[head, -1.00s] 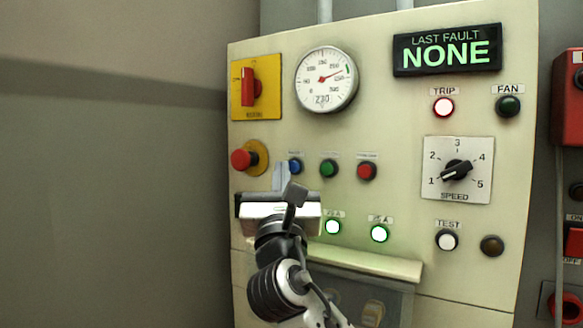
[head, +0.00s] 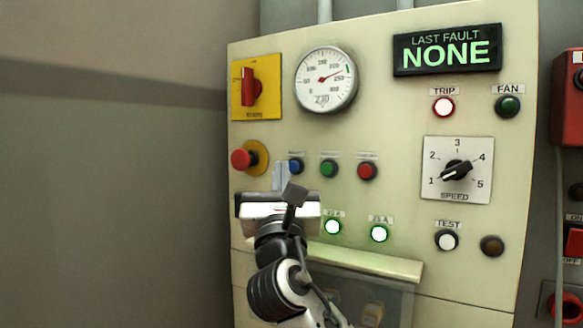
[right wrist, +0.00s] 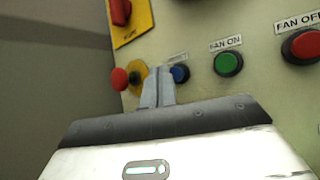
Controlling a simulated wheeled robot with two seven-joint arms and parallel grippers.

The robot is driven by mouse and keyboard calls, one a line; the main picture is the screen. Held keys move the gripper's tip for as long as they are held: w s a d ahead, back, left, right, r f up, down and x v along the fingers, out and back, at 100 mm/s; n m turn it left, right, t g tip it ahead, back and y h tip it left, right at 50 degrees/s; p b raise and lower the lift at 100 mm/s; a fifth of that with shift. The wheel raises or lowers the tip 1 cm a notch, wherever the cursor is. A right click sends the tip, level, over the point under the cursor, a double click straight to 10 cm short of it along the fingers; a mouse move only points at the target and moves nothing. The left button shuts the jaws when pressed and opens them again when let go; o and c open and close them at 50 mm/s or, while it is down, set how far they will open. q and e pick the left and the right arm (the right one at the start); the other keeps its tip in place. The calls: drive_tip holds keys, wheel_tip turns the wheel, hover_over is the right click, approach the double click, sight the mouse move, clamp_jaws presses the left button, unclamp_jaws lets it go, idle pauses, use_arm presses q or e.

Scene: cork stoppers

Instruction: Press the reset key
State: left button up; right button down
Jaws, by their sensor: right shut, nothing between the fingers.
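The blue key (head: 296,166) is in the upper row of the panel, left of the green and red ones; its label is too blurred to read. It also shows in the right wrist view (right wrist: 180,73). My right gripper (head: 281,176) is shut and empty, with its fingers pointing at the panel. In the right wrist view its fingertips (right wrist: 157,72) appear just left of the blue key, slightly overlapping its edge. I cannot tell whether they touch the panel. My left gripper is not in view.
A red mushroom button (head: 241,159) sits left of my fingers, below a red rotary switch (head: 249,86). Green (head: 329,168) and red (head: 367,171) buttons are to the right. The trip lamp (head: 443,107) is lit, and the display (head: 447,50) reads NONE.

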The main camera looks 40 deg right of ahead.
drive_tip(key=shift+d, duration=0.15)
idle(0.4)
drive_tip(key=shift+w+d, duration=0.15)
drive_tip(key=shift+d, duration=0.15)
drive_tip(key=shift+w+d+p, duration=0.15)
drive_tip(key=shift+d+p, duration=0.2)
drive_tip(key=shift+d, duration=0.05)
idle(0.7)
drive_tip(key=shift+a, duration=0.1)
drive_tip(key=shift+s+a+p, duration=0.3)
drive_tip(key=shift+a, duration=0.4)
drive_tip(key=shift+s+a+p, duration=0.25)
drive_tip(key=shift+s+a, duration=0.05)
drive_tip(key=shift+a, duration=0.45)
drive_tip(key=shift+s+a+p, duration=0.25)
drive_tip(key=shift+s+a, duration=0.1)
drive_tip(key=shift+a, duration=0.45)
drive_tip(key=shift+s+a+p, duration=0.25)
drive_tip(key=shift+s+a, duration=0.05)
drive_tip(key=shift+a, duration=0.45)
